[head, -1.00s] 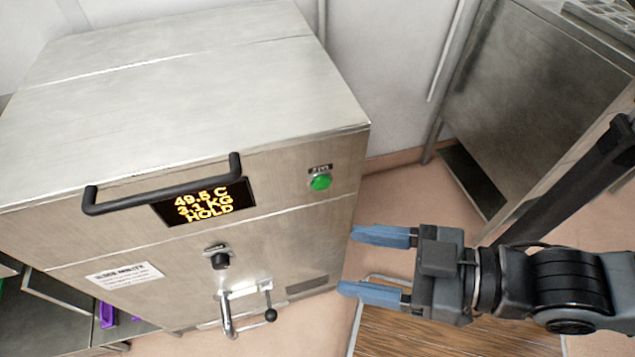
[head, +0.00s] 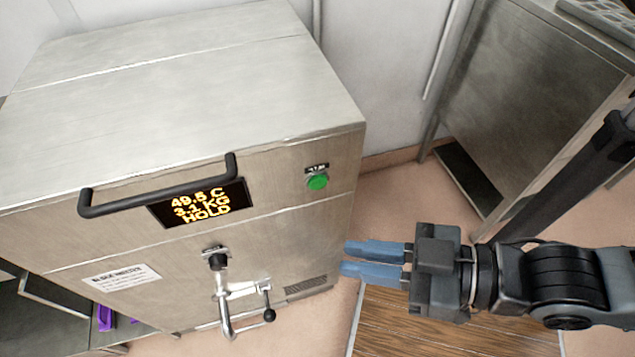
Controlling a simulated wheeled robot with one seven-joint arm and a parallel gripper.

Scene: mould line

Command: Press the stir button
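The green round stir button (head: 317,182) sits on the upper right of the steel machine's front (head: 120,240), under a small dark label whose text is too small to read. My gripper (head: 345,260) is to the right of the machine front, below and right of the button and apart from it. The fingers point left. The button is fully visible.
A black bar handle (head: 160,185) and a display (head: 203,204) reading 49.5 C, 3.1 KG, HOLD are left of the button. A valve spout with a lever (head: 240,300) juts out below. A steel cabinet (head: 540,100) stands at right, with open floor between.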

